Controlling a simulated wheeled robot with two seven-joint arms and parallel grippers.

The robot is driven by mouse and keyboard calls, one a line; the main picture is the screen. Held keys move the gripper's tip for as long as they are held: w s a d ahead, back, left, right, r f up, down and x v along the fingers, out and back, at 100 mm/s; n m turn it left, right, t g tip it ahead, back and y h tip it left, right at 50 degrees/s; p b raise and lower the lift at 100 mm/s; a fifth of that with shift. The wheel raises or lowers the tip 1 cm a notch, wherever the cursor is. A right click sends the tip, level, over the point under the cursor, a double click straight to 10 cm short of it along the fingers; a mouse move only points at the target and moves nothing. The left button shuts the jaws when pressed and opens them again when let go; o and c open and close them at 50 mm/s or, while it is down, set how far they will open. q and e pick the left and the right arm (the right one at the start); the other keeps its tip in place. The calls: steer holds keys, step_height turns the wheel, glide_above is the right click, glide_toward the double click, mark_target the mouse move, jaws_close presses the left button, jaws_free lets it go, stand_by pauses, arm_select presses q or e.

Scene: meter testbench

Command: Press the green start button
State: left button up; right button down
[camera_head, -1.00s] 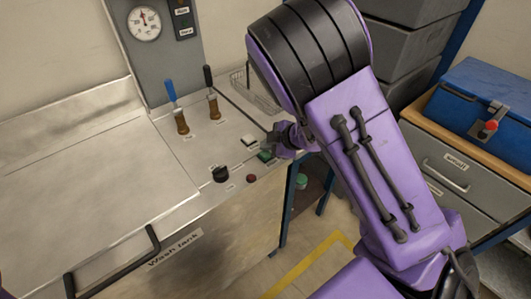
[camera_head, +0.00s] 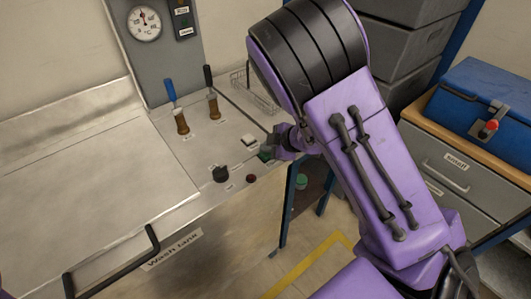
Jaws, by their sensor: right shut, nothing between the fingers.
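The green start button (camera_head: 265,155) sits on the metal bench panel, to the right of the black knob (camera_head: 221,174) and just below a white button (camera_head: 250,141). My right gripper (camera_head: 273,145) is shut and empty, its tips at the green button and partly covering it. I cannot tell whether the tips touch it or whether it is pushed in. My right arm reaches in from the lower right. My left gripper is not in view.
A dark red button (camera_head: 251,179) lies near the panel's front edge. Blue-topped (camera_head: 171,92) and black-topped (camera_head: 209,79) levers stand behind. A wire basket (camera_head: 262,97) sits at the back. The wash tank lid (camera_head: 90,190) fills the left.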

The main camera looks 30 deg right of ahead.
mark_target(268, 155)
steer(key=shift+f, duration=0.35)
stand_by(0.6)
steer(key=shift+r+p, duration=0.8)
steer(key=shift+p, duration=0.05)
step_height(268, 155, up, 5)
steer(key=p, duration=0.5)
steer(key=shift+r+p, duration=0.1)
steer(key=shift+p, duration=0.2)
